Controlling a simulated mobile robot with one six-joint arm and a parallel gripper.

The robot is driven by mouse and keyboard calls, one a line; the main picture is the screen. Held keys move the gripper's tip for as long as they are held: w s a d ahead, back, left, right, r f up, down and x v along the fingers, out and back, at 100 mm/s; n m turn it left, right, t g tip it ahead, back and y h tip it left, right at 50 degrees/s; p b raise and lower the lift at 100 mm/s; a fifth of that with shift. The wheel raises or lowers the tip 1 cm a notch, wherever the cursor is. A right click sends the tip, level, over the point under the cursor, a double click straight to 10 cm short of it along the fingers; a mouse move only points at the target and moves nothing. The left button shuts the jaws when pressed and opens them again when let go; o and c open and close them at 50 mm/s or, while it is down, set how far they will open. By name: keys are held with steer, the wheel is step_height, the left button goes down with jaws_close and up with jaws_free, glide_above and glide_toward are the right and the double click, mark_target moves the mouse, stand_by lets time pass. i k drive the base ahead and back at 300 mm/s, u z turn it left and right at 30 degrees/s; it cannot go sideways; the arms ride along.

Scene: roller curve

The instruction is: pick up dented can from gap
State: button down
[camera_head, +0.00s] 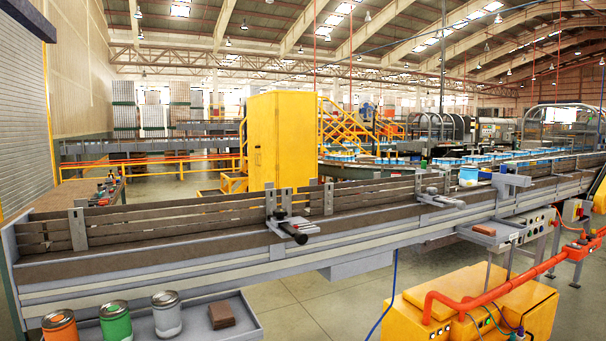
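A light-coloured can with blue on it (468,176) stands on the conveyor at right, behind the near rail. I cannot tell whether it is dented. An orange can (60,329), a green can (115,321) and a grey-white can (167,314) stand upright in a row on a grey tray (243,316) at the lower left. No dent is clear on them. I cannot make out which gap holds a dented can. My gripper is not in view.
The long conveyor (140,264) with side rails crosses the view. Clamps with handles (291,228) stick out from its near side. A brown block (221,315) lies on the tray. A yellow machine with red pipes (470,305) stands at lower right. Open floor (325,308) lies between.

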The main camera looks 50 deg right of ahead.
mark_target(468, 174)
steer(key=z, duration=2.95)
steer(key=k, duration=1.1)
steer(key=z, duration=0.95)
steer(key=i, duration=4.6)
steer(key=u, duration=0.35)
